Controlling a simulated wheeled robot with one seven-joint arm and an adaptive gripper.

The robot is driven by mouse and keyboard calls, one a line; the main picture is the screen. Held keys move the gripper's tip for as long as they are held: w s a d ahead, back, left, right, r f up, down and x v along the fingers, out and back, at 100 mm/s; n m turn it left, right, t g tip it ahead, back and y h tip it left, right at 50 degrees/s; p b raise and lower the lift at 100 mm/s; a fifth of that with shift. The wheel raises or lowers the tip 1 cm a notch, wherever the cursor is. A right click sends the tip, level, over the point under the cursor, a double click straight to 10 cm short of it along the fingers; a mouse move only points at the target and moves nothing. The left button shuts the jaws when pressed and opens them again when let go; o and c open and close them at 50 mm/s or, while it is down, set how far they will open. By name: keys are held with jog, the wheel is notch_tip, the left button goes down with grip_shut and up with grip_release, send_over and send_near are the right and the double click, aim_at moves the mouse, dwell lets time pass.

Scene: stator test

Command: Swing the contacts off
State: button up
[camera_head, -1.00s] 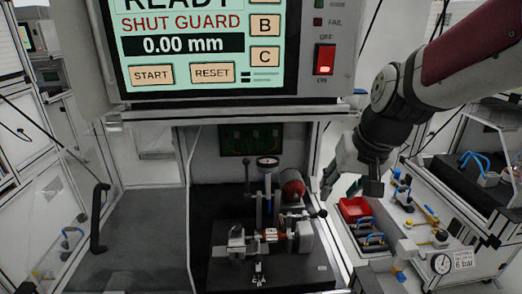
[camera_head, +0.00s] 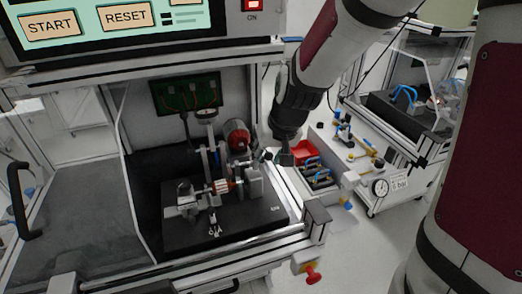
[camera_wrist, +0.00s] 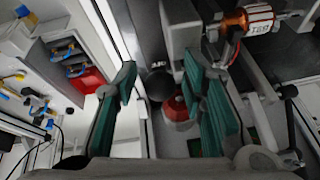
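The test fixture stands on a black base plate (camera_head: 255,222) inside the open cabinet. A rotor with copper windings (camera_head: 222,186) lies across it. In the wrist view the rotor (camera_wrist: 248,20) is at the upper right, with a "TEST" label. A black ball knob (camera_wrist: 158,85) shows between my finger pads in the picture; I cannot tell its depth. My gripper (camera_head: 285,158) is at the fixture's right side, by the cabinet opening. In the wrist view my gripper (camera_wrist: 163,88) is open, its green pads apart and nothing visibly held. The contacts are too small to make out clearly.
The cabinet's right post (camera_head: 317,215) is near my gripper. A cart with a red bin (camera_head: 304,152) stands right. A clear guard panel hangs left.

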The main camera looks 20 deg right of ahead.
grip_shut()
